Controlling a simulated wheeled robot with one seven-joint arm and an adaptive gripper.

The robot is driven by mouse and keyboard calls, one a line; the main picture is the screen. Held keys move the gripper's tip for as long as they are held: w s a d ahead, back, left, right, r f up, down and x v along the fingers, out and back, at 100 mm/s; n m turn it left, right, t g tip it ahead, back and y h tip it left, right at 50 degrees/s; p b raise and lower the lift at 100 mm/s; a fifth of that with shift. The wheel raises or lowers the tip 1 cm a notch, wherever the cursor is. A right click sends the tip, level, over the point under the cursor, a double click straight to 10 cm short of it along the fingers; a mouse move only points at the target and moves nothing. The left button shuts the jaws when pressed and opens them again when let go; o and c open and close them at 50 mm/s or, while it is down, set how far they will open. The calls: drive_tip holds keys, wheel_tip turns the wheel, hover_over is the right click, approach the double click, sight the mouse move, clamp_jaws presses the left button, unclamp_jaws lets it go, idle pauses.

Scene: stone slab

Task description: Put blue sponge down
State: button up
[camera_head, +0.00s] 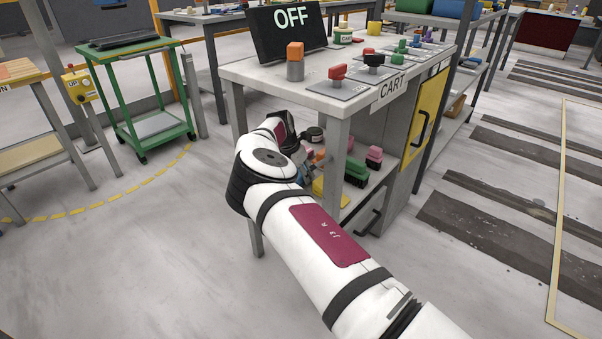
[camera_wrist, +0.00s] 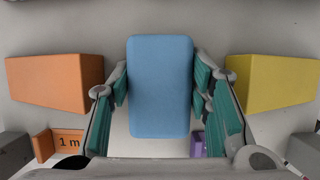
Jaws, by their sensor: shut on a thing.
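The blue sponge (camera_wrist: 160,60) is a rounded light-blue block in the middle of the wrist view. My gripper (camera_wrist: 160,88) has its teal-padded fingers on both sides of the sponge and is shut on it. A pale surface lies behind the sponge; whether the sponge touches it I cannot tell. In the head view my arm reaches into the open shelf of the cart (camera_head: 338,103), under its top. My gripper is mostly hidden there behind my wrist, and I cannot make out the sponge clearly.
In the wrist view an orange block (camera_wrist: 50,82) stands left of the sponge and a yellow block (camera_wrist: 270,82) right. Pink (camera_head: 374,154) and green (camera_head: 356,171) items sit on the shelf.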

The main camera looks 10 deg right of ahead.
drive_tip(key=shift+f, duration=0.15)
drive_tip(key=o, duration=1)
drive_tip(key=shift+f+b, duration=0.1)
drive_tip(key=shift+b, duration=0.55)
drive_tip(key=p+v, duration=0.3)
drive_tip(key=v, duration=0.3)
drive_tip(key=shift+a, duration=0.15)
drive_tip(key=s+a+p, duration=0.3)
drive_tip(key=s+a, duration=0.3)
drive_tip(key=a, duration=0.3)
drive_tip(key=shift+s+f, duration=0.35)
drive_tip(key=shift+s, duration=0.05)
